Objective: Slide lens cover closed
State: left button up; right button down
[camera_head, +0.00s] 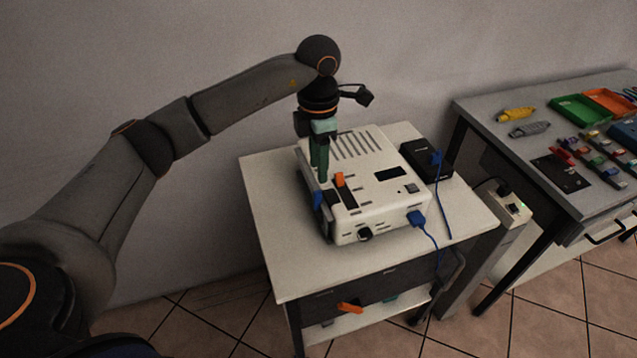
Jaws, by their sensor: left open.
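A white box-shaped device (385,209) sits on the small white table, with vent slots, a small dark display and a knob on its front edge. An orange tab (339,180) stands up from a dark strip (345,197) on its top left; I take this to be the sliding lens cover. My left gripper (320,178) points down at the device's left side, its green fingers just left of the orange tab. It is open, and nothing shows held in it. Whether the fingers touch the device cannot be told. My right gripper is not in view.
A blue cable (431,233) plugs into the device's front and hangs over the table edge (455,236). A black box (427,161) with a blue plug stands behind right. A workbench (480,110) with trays and tools is at the right. The table's front left is clear.

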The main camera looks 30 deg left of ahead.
pick_arm(q)
jog(key=shift+r, duration=1.75)
jog(key=shift+d+f, duration=0.1)
jog(key=shift+d, duration=0.05)
